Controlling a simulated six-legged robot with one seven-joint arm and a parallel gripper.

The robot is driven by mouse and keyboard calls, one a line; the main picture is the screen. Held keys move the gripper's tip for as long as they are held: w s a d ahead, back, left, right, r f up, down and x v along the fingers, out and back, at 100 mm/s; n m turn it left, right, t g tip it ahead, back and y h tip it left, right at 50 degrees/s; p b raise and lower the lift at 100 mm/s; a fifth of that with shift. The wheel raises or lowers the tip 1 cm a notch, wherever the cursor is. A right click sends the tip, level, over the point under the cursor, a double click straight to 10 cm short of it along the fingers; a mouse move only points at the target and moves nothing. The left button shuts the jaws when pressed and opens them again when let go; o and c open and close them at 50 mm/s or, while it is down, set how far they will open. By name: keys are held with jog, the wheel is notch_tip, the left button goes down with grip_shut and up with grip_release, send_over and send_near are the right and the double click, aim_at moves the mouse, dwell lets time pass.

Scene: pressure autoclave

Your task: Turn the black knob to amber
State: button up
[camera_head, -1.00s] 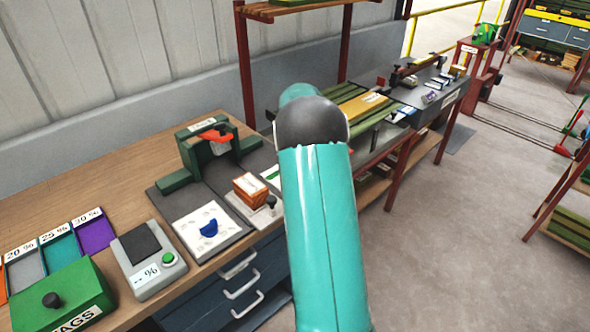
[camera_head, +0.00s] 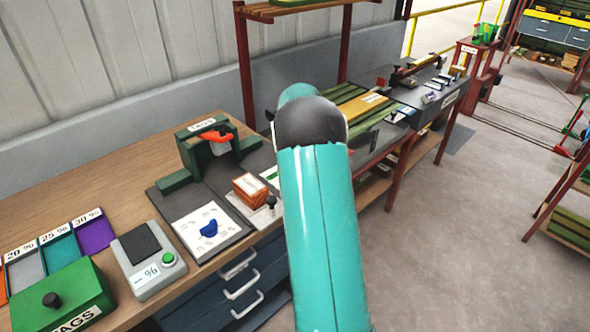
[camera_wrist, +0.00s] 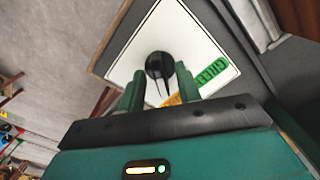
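In the wrist view the black knob (camera_wrist: 159,66) is round and sits on a white square plate (camera_wrist: 138,57). The plate carries a green label with lettering (camera_wrist: 211,70) and an amber label (camera_wrist: 172,101), partly hidden behind my gripper. Dark thin lines run from the knob down the picture. My gripper (camera_wrist: 158,78) has its two green fingers apart, one on each side of the knob. I cannot tell whether either finger touches it. In the head view my teal arm covers that area, and neither the gripper nor this knob can be made out.
The wooden bench (camera_head: 130,192) holds a green tags box (camera_head: 62,300), a grey scale (camera_head: 148,262), a white dial plate with a blue knob (camera_head: 209,229) and a green frame (camera_head: 183,162). Clear floor (camera_head: 455,230) lies at the right.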

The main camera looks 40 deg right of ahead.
notch_tip(320, 180, up, 14)
dwell(0.5)
dwell(0.4)
jog(key=s+a+r+n+t, duration=0.1)
jog(key=s+a+r, duration=0.2)
jog(key=a, duration=0.4)
jog(key=s+a+r+n+t, duration=0.1)
jog(key=s+a+r, duration=0.15)
jog(key=a, duration=0.45)
jog(key=s+a+r+n+t, duration=0.1)
jog(key=s+a+r, duration=0.1)
jog(key=a+r, duration=0.35)
jog(key=s+a+f+n+t, duration=0.1)
jog(key=s+a+f, duration=0.2)
jog(key=s+a, duration=0.5)
jog(key=s+a+f+n+t, duration=0.1)
jog(key=s+a+f+n, duration=0.1)
jog(key=s+a, duration=0.6)
jog(key=shift+s+a+f+n+t, duration=0.3)
jog(key=shift+s+a+f, duration=0.15)
jog(key=shift+s, duration=0.15)
